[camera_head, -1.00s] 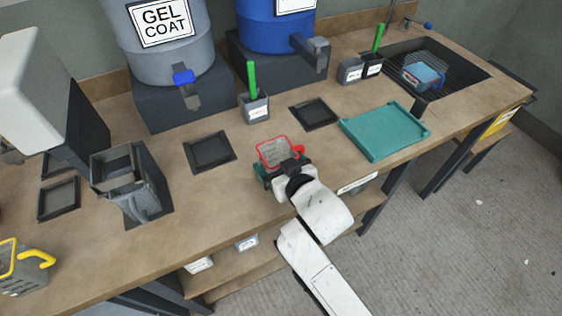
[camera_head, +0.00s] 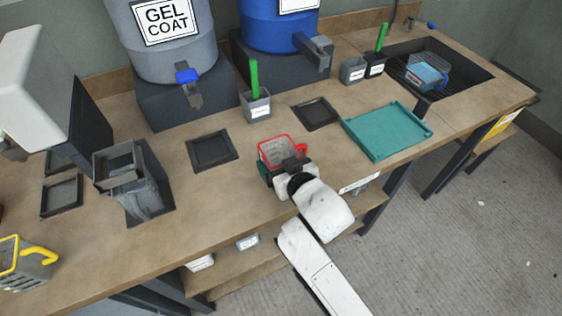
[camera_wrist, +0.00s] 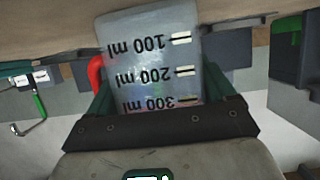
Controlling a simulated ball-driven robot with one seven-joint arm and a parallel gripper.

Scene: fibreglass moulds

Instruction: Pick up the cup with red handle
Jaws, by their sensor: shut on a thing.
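The cup with the red handle (camera_head: 279,148) is a clear square cup with a red rim, near the front middle of the bench in the head view. In the wrist view the cup (camera_wrist: 150,68) shows its graduated wall, with marks from 100 to 300 ml, upside down in the picture. A piece of its red handle shows at the left. My gripper (camera_head: 283,170) is at the cup's near side, with its green fingers on either side of the cup in the wrist view (camera_wrist: 170,95). It is shut on the cup. I cannot tell whether the base touches the bench.
A teal tray (camera_head: 388,132) lies to the right, and dark square recessed pads (camera_head: 212,151) lie to the left and behind. A grey holder (camera_head: 257,106) with a green stick stands behind. A yellow-handled cup (camera_head: 22,262) is at far left; a blue one (camera_head: 428,76) sits at the sink.

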